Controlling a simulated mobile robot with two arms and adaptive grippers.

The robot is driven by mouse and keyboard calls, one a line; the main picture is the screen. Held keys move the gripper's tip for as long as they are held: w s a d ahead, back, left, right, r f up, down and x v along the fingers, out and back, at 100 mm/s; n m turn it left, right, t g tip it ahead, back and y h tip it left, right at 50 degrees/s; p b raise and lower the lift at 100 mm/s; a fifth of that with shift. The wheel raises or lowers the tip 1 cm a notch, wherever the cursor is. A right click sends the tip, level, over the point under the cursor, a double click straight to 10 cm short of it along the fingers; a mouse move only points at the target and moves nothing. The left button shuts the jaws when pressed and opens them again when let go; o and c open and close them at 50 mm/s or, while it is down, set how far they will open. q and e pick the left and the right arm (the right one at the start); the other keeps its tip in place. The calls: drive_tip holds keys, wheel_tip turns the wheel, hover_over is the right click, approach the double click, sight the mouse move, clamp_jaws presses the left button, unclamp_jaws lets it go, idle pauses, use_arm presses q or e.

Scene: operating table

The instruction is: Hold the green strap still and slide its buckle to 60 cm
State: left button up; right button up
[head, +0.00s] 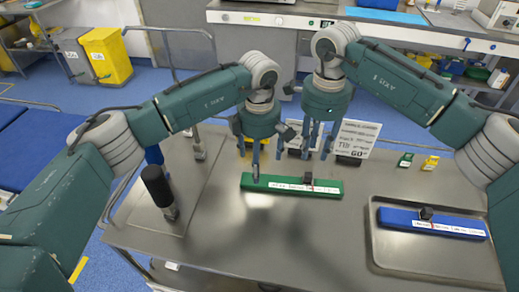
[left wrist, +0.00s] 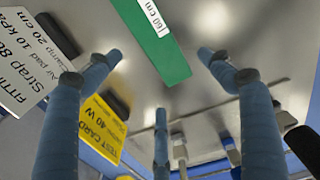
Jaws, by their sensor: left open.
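The green strap (head: 265,186) lies flat on the metal table, with a white scale along it. Its dark buckle (head: 308,178) sits right of the strap's middle. My left gripper (head: 262,158) is open above the strap's left part. In the left wrist view its blue fingers (left wrist: 160,95) are spread around the green strap end (left wrist: 172,65), not closed on it, beside a "60 cm" label (left wrist: 152,15). My right gripper (head: 318,153) points down above and behind the buckle, fingers apart and empty. The buckle is out of the left wrist view.
A blue strap (head: 400,218) with a dark buckle lies in a metal tray (head: 400,262) at right. Printed cards (head: 352,135) stand behind the strap. Small green and yellow items stand at the back right. The front middle is clear.

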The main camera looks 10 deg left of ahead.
use_arm(q)
drive_tip(key=shift+f, duration=3.1)
drive_tip(key=c, duration=1.5)
use_arm(e)
drive_tip(key=shift+c, duration=0.3)
use_arm(q)
drive_tip(key=shift+c, duration=0.3)
use_arm(e)
clamp_jaws()
use_arm(q)
drive_tip(key=shift+d, duration=0.2)
use_arm(e)
drive_tip(key=d+f+y, duration=0.1)
drive_tip(key=d+y, duration=0.3)
drive_tip(key=d, duration=0.8)
use_arm(q)
drive_tip(key=shift+a, duration=0.15)
use_arm(e)
approach(316, 181)
drive_tip(key=shift+m, duration=0.3)
drive_tip(key=f, duration=0.1)
drive_tip(key=d+f, duration=0.1)
drive_tip(key=f, duration=0.1)
drive_tip(key=d+f, duration=0.1)
drive_tip(key=f, duration=0.1)
drive_tip(key=shift+f, duration=0.2)
drive_tip(key=a, duration=0.2)
drive_tip(key=shift+w+a+r, duration=0.1)
drive_tip(key=shift+a+r, duration=0.05)
drive_tip(key=shift+a, duration=0.65)
